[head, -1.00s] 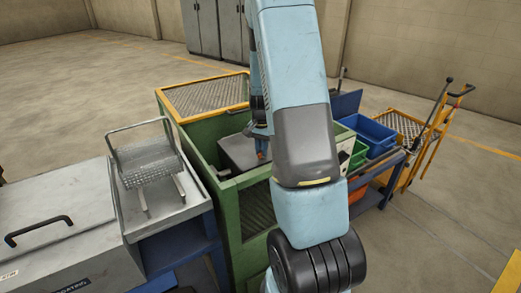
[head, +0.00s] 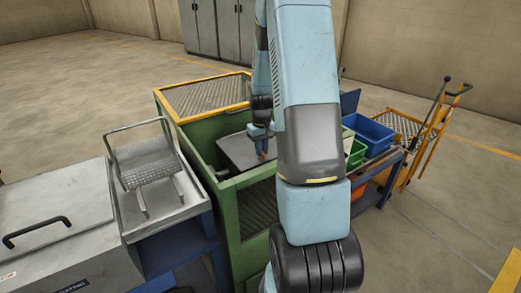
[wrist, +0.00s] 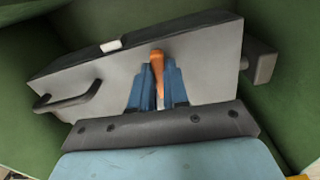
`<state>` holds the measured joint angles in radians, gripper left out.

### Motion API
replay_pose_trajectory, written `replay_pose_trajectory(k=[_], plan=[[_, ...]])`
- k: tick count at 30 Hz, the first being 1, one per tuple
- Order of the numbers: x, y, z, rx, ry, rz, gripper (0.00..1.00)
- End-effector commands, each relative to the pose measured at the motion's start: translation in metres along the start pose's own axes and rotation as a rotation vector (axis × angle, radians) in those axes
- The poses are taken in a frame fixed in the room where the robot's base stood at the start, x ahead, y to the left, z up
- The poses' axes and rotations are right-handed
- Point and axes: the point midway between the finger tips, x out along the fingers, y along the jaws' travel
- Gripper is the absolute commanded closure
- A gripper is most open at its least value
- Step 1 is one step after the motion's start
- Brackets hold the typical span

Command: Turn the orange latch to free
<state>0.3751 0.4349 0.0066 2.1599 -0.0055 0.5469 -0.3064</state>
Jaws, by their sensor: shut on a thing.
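The orange latch (wrist: 157,70) stands upright in the wrist view, in front of a grey metal box (wrist: 205,62). My gripper (wrist: 158,88) is shut on the latch, with one blue finger on each side of it. The latch's top shows above the fingertips. In the head view a bit of orange (head: 263,155) shows at my gripper (head: 261,138), beside the grey box (head: 235,152) inside the green enclosure. My arm hides part of the box there.
The green enclosure (head: 228,207) surrounds the box, with a yellow-edged mesh panel (head: 205,95) on its far side. The box has a dark handle (wrist: 68,100) at left and a dark block (wrist: 262,62) at right. Blue bins (head: 370,133) stand to the right.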

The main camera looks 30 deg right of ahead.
Motion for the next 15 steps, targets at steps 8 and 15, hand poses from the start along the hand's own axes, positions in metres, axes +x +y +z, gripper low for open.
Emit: replay_pose_trajectory(k=[8, 15], plan=[[-0.0001, 0.0001, -0.0012, -0.089, 0.002, 0.0, 1.0], [-0.0001, 0.0002, -0.0012, -0.11, 0.002, 0.0, 1.0]])
